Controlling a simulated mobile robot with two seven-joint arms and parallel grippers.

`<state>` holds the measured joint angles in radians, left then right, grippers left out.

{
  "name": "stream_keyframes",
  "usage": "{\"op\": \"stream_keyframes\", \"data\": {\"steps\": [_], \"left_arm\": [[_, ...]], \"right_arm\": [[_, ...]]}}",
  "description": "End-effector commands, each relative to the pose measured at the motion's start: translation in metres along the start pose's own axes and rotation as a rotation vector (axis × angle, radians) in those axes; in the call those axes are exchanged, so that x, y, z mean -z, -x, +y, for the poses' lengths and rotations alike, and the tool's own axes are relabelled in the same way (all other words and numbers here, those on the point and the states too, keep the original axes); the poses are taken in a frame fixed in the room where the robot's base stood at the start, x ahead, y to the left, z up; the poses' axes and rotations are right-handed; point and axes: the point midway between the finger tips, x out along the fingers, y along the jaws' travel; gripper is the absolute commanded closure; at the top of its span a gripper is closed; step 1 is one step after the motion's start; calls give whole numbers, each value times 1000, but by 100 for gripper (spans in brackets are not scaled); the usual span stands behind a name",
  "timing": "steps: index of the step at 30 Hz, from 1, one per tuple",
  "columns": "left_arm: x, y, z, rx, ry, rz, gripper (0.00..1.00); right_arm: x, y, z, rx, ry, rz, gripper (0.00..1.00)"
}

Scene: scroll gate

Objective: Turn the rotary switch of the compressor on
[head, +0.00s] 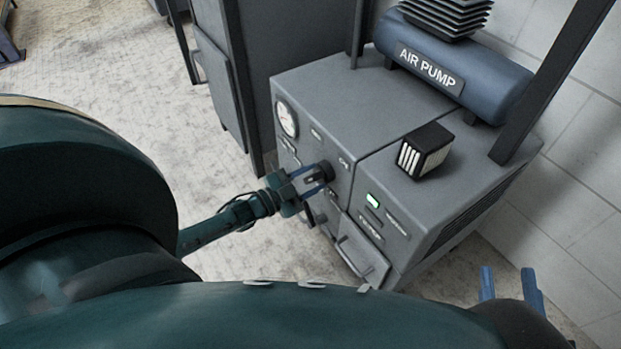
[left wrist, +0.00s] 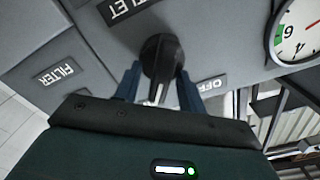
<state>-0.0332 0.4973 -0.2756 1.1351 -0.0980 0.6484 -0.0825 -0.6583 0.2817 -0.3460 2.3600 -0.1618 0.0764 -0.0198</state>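The compressor (head: 315,95) is a grey cabinet with a blue tank marked AIR PUMP on top. Its black rotary switch (head: 326,169) is on the front panel. In the left wrist view the switch (left wrist: 161,55) has a white pointer mark toward the bottom of the picture, and an OFF label (left wrist: 212,87) is to its right. My left gripper (head: 318,177) is at the switch, its blue fingers on either side of the knob with small gaps at the grip bar. My right gripper (head: 511,284) shows at the lower right, fingers apart and empty, away from the switch.
A pressure gauge (head: 286,118) is on the panel left of the switch. A lit green indicator (head: 372,200) is on the right part. A small dark box (head: 425,150) sits on top. A grey cabinet (head: 230,70) stands at the left.

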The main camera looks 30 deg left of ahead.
Motion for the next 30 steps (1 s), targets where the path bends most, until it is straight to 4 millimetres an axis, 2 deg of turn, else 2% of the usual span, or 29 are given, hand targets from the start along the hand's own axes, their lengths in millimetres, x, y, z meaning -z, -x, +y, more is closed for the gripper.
{"op": "stream_keyframes", "data": {"steps": [7, 11, 17, 24, 30], "left_arm": [[0, 1, -1, 1, 1, 0, 60], [1, 13, -1, -1, 1, -2, 60], [2, 54, -2, -1, 2, -4, 60], [1, 105, -1, -2, 1, -3, 60], [0, 127, 0, 0, 0, -1, 60]], "right_arm": [[1, 0, 0, 0, 0, 0, 64], [5, -1, 1, 0, 6, 1, 64], [10, 0, 2, 1, 34, -9, 64], [-2, 4, 6, -16, 30, -82, 64], [-3, 4, 8, -20, 21, -111, 64]]}}
